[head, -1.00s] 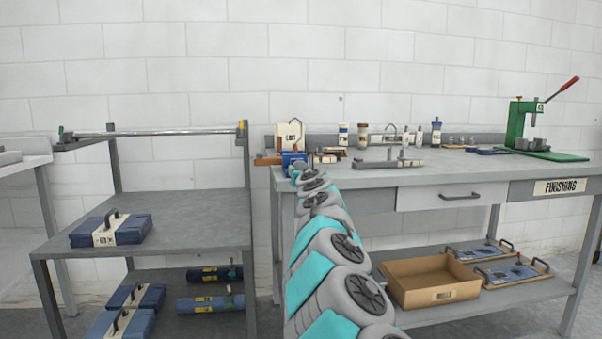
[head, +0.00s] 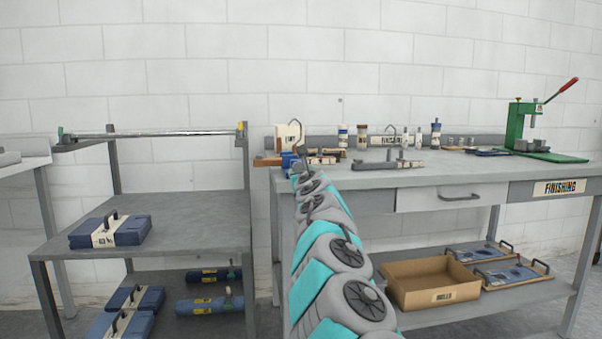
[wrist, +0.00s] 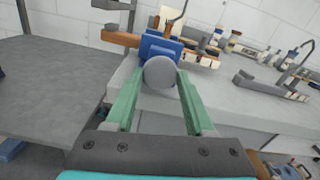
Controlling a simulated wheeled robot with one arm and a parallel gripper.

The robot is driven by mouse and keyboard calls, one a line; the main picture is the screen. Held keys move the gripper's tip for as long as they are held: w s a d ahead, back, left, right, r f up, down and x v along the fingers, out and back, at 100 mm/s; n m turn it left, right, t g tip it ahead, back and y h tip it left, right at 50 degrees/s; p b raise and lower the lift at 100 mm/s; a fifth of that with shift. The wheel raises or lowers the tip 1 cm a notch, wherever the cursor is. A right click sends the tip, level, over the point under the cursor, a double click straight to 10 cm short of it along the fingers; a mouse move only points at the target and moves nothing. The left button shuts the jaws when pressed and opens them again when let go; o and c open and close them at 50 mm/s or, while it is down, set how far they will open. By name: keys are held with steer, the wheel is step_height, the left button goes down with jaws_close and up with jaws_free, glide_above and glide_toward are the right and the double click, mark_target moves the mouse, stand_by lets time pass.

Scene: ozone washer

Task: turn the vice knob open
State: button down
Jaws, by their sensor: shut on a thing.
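The vice (wrist: 160,47) is blue and stands at the left end of the grey workbench. In the wrist view its round grey knob (wrist: 160,72) faces me, between the tips of my gripper's green fingers. My gripper (wrist: 160,80) is shut on the knob, with one finger on each side. In the head view a small blue part of the vice (head: 288,160) shows behind the end of my arm. My arm hides the knob and most of my gripper there.
The workbench (head: 430,178) carries bottles, a grey tool (head: 388,164) and a green press (head: 530,128). A grey shelf (head: 180,225) with blue cases stands to the left, with a gap before the bench. A cardboard box (head: 430,283) sits on the lower bench shelf.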

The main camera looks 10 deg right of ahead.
steer(key=shift+c, duration=1.4)
jaws_free()
steer(key=shift+s+f, duration=0.1)
steer(key=s+b, duration=0.5)
steer(key=s, duration=0.2)
steer(key=shift+s, duration=0.3)
